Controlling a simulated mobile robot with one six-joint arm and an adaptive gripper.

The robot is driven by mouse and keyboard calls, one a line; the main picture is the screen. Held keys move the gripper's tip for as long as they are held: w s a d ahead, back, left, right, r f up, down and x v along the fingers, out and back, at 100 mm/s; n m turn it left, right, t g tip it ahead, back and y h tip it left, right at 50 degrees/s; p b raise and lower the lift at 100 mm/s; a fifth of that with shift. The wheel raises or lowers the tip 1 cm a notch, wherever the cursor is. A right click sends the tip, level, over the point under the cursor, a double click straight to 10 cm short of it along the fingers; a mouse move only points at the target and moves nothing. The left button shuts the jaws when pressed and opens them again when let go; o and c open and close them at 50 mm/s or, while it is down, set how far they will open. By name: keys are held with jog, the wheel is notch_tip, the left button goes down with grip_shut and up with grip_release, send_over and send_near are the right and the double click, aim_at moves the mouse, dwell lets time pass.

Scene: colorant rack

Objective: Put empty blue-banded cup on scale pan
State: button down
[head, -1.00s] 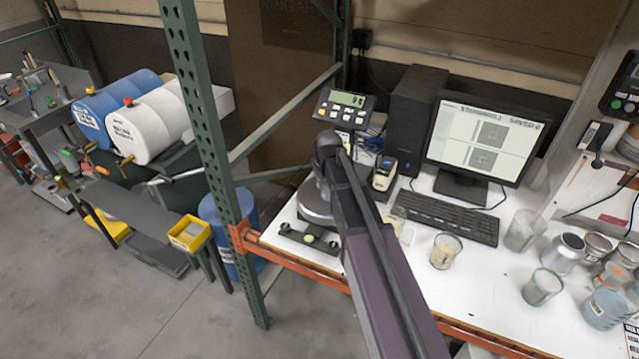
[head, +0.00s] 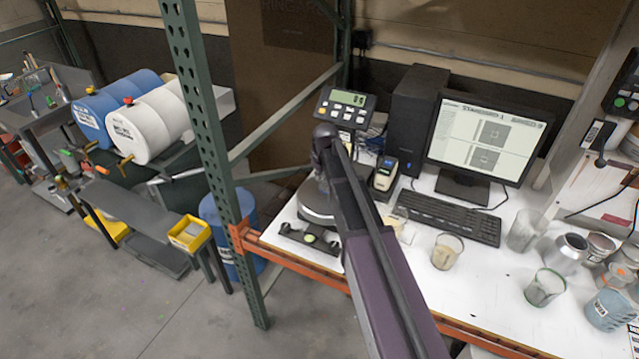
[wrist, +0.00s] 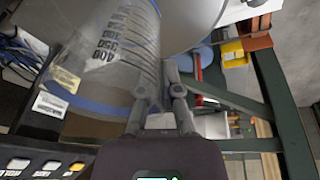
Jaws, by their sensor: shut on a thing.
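The clear cup (wrist: 100,65) with printed volume marks and a blue band (wrist: 85,102) fills the upper left of the wrist view. It looks empty. My gripper (wrist: 160,82) is shut on the cup's wall. The scale pan (wrist: 190,22), a round grey disc, shows just beyond the cup. In the head view the pan (head: 316,208) sits on the scale at the left end of the bench, partly behind my arm. My gripper and most of the cup are hidden there. I cannot tell whether the cup touches the pan.
The scale display (head: 346,106) stands behind the pan. A handheld device (head: 385,173), keyboard (head: 445,217) and monitor (head: 487,140) are to the right. Several other cups, one with beige contents (head: 446,252), stand on the right of the bench. A green rack post (head: 208,130) rises at the left.

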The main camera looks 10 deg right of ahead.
aim_at(320, 182)
jog(key=shift+f+b, duration=1)
jog(key=shift+f, duration=0.35)
jog(key=shift+f, duration=0.15)
jog(key=c, duration=0.8)
grip_release()
jog(key=shift+r, duration=0.2)
jog(key=p+v, duration=1.1)
jog(key=v, duration=0.1)
jog(key=shift+p, duration=0.3)
jog(key=shift+s, duration=0.1)
jog(key=s+d+m+g, duration=0.1)
jog(key=s+m+g, duration=0.2)
jog(key=s, duration=2.2)
jog(key=m, duration=0.3)
jog(key=shift+d+f+h, duration=0.2)
jog(key=shift+f+h, duration=0.1)
jog(key=shift+f, duration=0.1)
